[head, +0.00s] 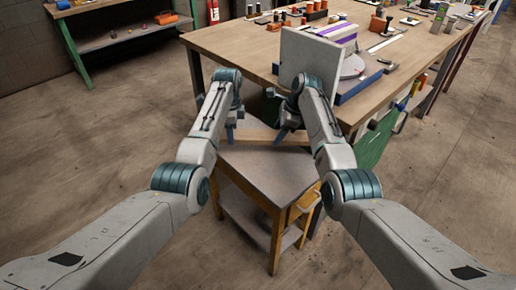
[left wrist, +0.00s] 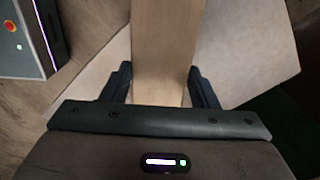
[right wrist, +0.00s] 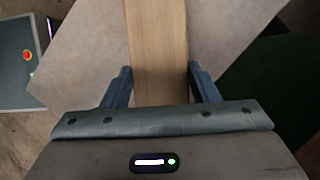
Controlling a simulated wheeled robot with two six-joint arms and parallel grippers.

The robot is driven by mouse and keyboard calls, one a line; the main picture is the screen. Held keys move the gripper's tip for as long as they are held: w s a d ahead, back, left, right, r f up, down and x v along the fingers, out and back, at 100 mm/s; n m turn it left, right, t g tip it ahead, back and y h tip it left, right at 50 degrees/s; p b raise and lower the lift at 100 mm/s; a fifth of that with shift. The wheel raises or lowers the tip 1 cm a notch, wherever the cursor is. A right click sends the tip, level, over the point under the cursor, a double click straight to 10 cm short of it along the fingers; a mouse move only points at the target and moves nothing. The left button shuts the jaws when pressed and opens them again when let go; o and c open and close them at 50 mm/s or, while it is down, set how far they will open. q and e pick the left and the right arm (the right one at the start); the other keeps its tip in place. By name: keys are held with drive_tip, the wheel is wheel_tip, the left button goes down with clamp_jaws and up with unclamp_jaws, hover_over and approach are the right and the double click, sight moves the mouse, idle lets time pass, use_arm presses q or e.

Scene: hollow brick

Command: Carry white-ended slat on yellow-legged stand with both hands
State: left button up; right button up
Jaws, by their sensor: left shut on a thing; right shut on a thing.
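The wooden slat (head: 257,138) lies crosswise over the back part of the stand's grey top (head: 265,172); I cannot tell whether it touches the top. The stand has yellow legs. My left gripper (head: 230,136) is shut on the slat toward its left end, and my right gripper (head: 281,138) is shut on it toward its right end. The slat runs between the fingers in the left wrist view (left wrist: 165,50) and the right wrist view (right wrist: 158,50). Its white ends are not visible.
A large workbench (head: 235,42) stands behind the stand, with a machine with a pale upright panel (head: 310,58) at its near corner. A green panel (head: 375,140) hangs at the bench's right side. A green-legged bench (head: 115,38) stands far left. Floor is clear left and right.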

sight(234, 149)
use_arm(q)
drive_tip(key=shift+f, duration=0.1)
